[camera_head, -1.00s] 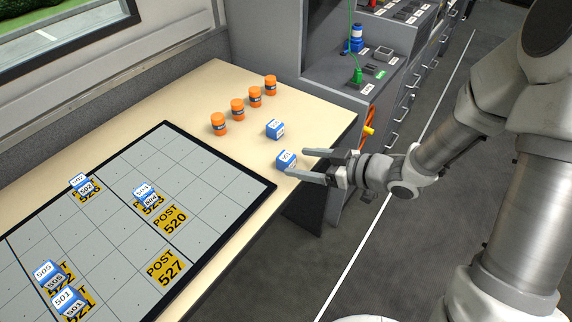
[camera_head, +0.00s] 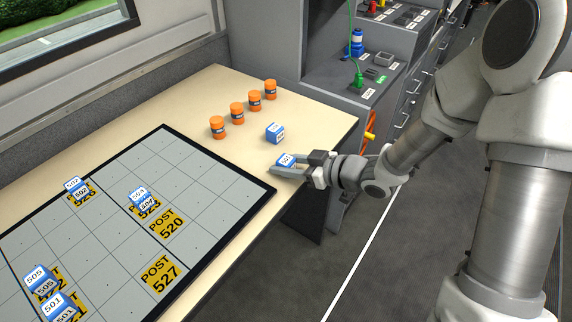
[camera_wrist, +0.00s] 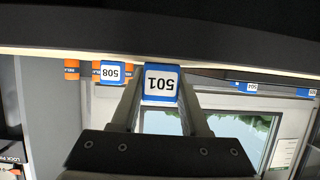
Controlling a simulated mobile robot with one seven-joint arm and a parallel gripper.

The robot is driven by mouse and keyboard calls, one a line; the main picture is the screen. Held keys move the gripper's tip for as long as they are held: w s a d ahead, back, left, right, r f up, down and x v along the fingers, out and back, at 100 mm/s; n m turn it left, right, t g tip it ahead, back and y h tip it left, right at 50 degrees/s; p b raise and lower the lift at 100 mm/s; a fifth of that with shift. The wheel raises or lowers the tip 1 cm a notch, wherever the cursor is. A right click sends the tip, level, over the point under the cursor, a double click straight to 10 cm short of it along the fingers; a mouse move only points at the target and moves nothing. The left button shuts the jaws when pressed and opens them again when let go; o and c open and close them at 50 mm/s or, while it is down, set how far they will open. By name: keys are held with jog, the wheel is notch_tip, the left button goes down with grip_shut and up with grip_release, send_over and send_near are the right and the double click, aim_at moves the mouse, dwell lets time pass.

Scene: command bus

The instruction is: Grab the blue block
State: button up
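A blue block (camera_head: 286,160) with a white label stands on the beige table near its right edge. My gripper (camera_head: 290,167) reaches in from the right at table height. Its near finger passes in front of the block's lower part; the far fingertip is hidden behind the block. The fingers look open around the block, with very little gap at its sides; I cannot tell whether they touch it. A second blue block (camera_head: 275,133) stands behind, labelled 508 in the wrist view (camera_wrist: 112,71).
Several orange canisters (camera_head: 237,112) stand in a row at the table's back. A grey gridded board (camera_head: 205,170) with yellow POST marks fills the left, with other blue numbered blocks (camera_head: 143,202) on it. A grey cabinet (camera_head: 350,105) adjoins the table's far right.

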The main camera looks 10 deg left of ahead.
grip_shut()
jog(key=shift+r, duration=0.1)
